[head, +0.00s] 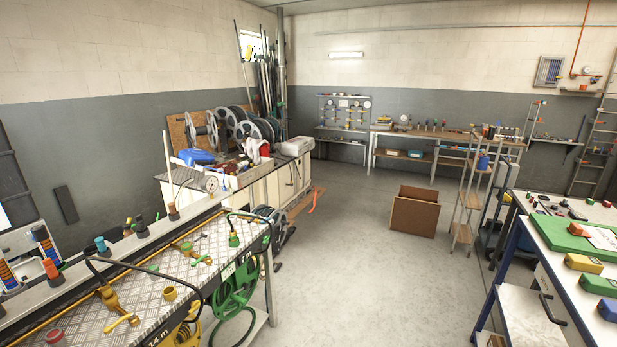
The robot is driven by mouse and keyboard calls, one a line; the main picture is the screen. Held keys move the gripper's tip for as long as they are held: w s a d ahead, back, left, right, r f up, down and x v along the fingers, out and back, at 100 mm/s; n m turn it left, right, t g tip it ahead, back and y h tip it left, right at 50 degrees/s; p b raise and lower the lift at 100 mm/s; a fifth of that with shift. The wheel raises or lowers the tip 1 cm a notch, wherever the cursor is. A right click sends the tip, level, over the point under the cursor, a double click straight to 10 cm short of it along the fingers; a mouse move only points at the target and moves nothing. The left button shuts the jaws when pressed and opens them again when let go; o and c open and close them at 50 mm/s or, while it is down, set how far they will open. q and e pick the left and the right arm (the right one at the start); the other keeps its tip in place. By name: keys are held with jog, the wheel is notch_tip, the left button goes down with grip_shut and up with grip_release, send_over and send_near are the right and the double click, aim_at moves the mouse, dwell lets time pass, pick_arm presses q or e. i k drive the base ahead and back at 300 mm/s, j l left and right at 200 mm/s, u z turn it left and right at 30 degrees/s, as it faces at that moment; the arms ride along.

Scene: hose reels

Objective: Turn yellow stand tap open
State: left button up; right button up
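A brass tap (110,298) with a yellow lever handle (122,321) stands on the checker-plate bench at the lower left. A yellow hose reel (186,332) hangs below the bench front near it, cut off by the bottom edge. I cannot tell for certain which one is the yellow stand tap, or whether either is open. Neither of my grippers shows in the head view.
A green hose reel (236,290) hangs at the bench's right end. Dark hoses arch over the bench (215,235). A brown box (415,211) stands on the floor beyond. A blue-framed table (545,245) is at the right. The floor (340,270) between is clear.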

aim_at(107, 330)
jog(key=u, duration=1.55)
